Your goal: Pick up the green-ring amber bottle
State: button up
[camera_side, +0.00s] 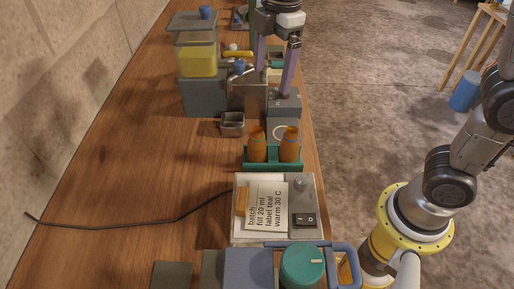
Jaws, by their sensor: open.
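Two amber bottles stand upright side by side in a teal-green rack (273,166): a left bottle (257,148) and a right bottle (290,150). The right one seems to carry a bluish band. I cannot make out a clear green ring on either at this size. My gripper (273,84) is open, with its two purple fingers pointing down. In the picture it is above and beyond the rack, over the grey metal equipment, apart from both bottles. Nothing shows between its fingers.
A grey hot-plate box (305,238) with a batch card (266,206) stands in front of the rack. A metal can (246,92) and a yellow-filled tank (197,60) stand behind. The bench's left side is mostly clear except a black cable.

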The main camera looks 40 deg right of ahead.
aim_at(257, 142)
jog(key=shift+n+g, duration=0.4)
jog(key=shift+g, duration=0.1)
jog(key=a+f, duration=0.1)
jog(key=f, duration=0.1)
jog(key=w+a+f, duration=0.1)
jog(key=a+f, duration=0.1)
notch_tip(257, 142, down, 8)
jog(key=shift+s, duration=0.1)
jog(key=shift+s+a+f, duration=0.1)
jog(key=shift+a+f, duration=0.05)
jog(key=shift+f, duration=0.75)
jog(key=shift+s+a+f, duration=0.1)
jog(key=shift+s+f, duration=0.05)
jog(key=shift+f, duration=0.75)
jog(key=shift+s+a+f, duration=0.1)
jog(key=shift+a+f, duration=0.05)
jog(key=shift+f, duration=0.75)
grip_shut()
